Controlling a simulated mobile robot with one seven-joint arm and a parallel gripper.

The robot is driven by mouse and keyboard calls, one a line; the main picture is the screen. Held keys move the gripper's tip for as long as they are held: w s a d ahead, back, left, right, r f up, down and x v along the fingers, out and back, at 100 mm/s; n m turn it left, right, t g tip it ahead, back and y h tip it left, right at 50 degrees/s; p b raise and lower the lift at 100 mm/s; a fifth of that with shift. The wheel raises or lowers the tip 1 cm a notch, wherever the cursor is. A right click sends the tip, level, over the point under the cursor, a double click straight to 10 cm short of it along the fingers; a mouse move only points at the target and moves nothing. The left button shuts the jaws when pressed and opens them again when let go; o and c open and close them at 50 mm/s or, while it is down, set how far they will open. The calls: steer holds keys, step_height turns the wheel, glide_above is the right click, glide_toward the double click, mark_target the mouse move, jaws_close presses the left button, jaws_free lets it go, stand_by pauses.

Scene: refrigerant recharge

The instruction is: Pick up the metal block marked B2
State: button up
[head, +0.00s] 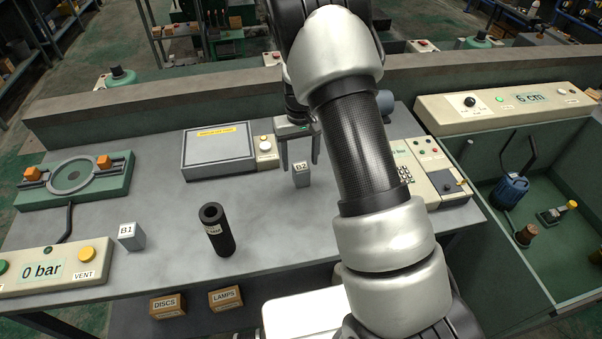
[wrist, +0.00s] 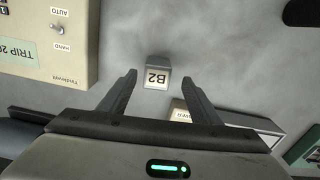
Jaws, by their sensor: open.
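The metal block B2 (head: 301,175) is a small grey block with a white label on the grey workbench (head: 270,215), between a display box and my arm in the head view. It also shows in the wrist view (wrist: 156,76), upside down, beyond and between the fingertips. My gripper (head: 299,164) is open and points down at the block. In the wrist view its two fingers (wrist: 157,80) stand apart with nothing held.
Block B1 (head: 131,237) and a black cylinder (head: 216,230) stand to the left. A keypad panel (head: 428,170) is to the right, partly hidden by my arm.

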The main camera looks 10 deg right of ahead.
mark_target(301, 166)
steer(key=shift+w+d+f+p, duration=0.15)
steer(key=shift+f+p, duration=0.1)
steer(key=shift+f, duration=1.5)
steer(key=shift+w+d+f+p, duration=0.1)
steer(key=shift+f+p, duration=0.15)
steer(key=shift+f, duration=1.45)
jaws_close()
steer(key=shift+r, duration=0.1)
